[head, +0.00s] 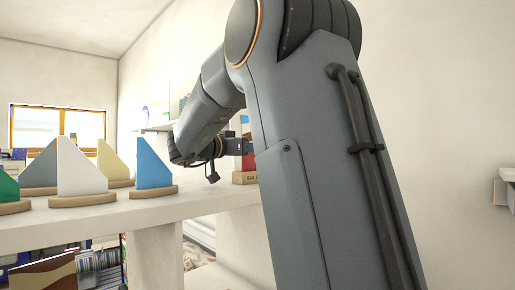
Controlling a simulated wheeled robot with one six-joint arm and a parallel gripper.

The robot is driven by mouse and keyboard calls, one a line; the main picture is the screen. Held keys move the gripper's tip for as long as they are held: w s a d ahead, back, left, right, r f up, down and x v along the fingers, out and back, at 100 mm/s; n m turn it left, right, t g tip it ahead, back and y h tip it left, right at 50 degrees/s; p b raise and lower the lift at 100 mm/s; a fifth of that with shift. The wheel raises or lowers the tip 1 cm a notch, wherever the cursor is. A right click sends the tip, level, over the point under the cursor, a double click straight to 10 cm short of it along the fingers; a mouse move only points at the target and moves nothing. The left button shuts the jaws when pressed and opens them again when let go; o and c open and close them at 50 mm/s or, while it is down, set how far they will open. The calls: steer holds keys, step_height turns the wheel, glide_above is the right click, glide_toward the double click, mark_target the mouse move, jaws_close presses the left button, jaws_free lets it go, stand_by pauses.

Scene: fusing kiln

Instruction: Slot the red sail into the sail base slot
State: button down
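A red piece, seemingly the red sail (248,162), shows as a narrow strip just above a wooden block with dark lettering, seemingly the sail base (244,178). The block stands on the white shelf top. My gripper (237,147) reaches right to the red piece at its upper part. My own arm link hides the fingertips and the right side of both sail and base. I cannot tell whether the fingers hold the sail, or whether its lower edge is inside the slot.
Left on the white counter (150,208) stand several other sails on oval wooden bases: blue (153,168), white (80,170), cream (112,165), grey (40,170) and green (8,187). Boxes and goods fill the space below. A wall shelf (158,127) is behind my arm.

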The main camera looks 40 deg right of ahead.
steer(key=shift+f, duration=0.4)
stand_by(1.4)
steer(key=c, duration=1.8)
jaws_free()
step_height(320, 180, up, 10)
steer(key=b, duration=0.3)
